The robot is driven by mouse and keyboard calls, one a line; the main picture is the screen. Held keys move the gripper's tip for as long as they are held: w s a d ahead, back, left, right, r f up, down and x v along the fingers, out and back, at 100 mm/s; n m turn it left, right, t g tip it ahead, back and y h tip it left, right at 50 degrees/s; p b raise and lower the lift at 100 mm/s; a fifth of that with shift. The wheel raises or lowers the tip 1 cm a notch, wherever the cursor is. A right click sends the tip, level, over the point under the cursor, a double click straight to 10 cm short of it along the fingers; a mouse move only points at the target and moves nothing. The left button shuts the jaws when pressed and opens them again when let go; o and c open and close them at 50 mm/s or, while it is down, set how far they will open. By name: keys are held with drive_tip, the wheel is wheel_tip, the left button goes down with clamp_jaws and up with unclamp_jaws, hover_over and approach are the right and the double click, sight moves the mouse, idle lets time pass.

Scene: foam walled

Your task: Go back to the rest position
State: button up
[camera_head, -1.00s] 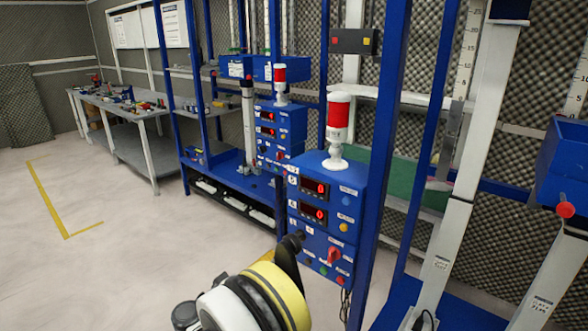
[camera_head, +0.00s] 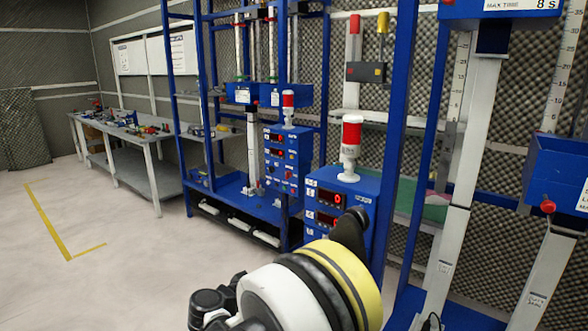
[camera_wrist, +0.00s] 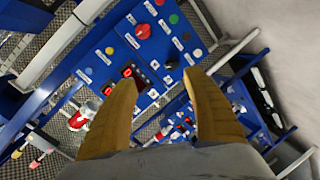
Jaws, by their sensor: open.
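My gripper (camera_wrist: 165,95) shows in the wrist view as two tan fingers spread wide apart, with nothing held between them. Beyond the fingers is a blue control box (camera_wrist: 150,50) with red digit displays, a red rotary switch and several coloured buttons; the fingers appear apart from it. In the head view, my arm's yellow, black and white part is at the bottom centre, in front of the lower part of the blue control box (camera_head: 325,190). A red and white beacon (camera_head: 351,148) stands on that box. The gripper's fingers do not show in the head view.
Blue rack posts (camera_head: 398,140) rise close to my arm. A second control box (camera_head: 285,160) with a beacon stands farther back. A workbench (camera_head: 150,140) with small items is at the far left. The floor (camera_head: 120,260) at left is clear, with yellow tape (camera_head: 45,220).

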drive_tip(key=s+d+r+g+y, duration=0.1)
drive_tip(key=s+d+r, duration=0.2)
drive_tip(key=d, duration=0.3)
drive_tip(key=s+d+r+m+g+y, duration=0.1)
drive_tip(key=s+d+r+g+y, duration=0.15)
drive_tip(key=s+d, duration=0.2)
drive_tip(key=s+d+r+g+y, duration=0.1)
drive_tip(key=s+d+r, duration=0.15)
drive_tip(key=d, duration=0.45)
drive_tip(key=s+d+m+y, duration=0.1)
drive_tip(key=s+d+y, duration=0.1)
drive_tip(key=s, duration=0.8)
drive_tip(key=s+d+m+y, duration=0.2)
drive_tip(key=s+y, duration=0.1)
drive_tip(key=s, duration=0.8)
drive_tip(key=shift+s+f, duration=0.3)
drive_tip(key=shift+f, duration=0.1)
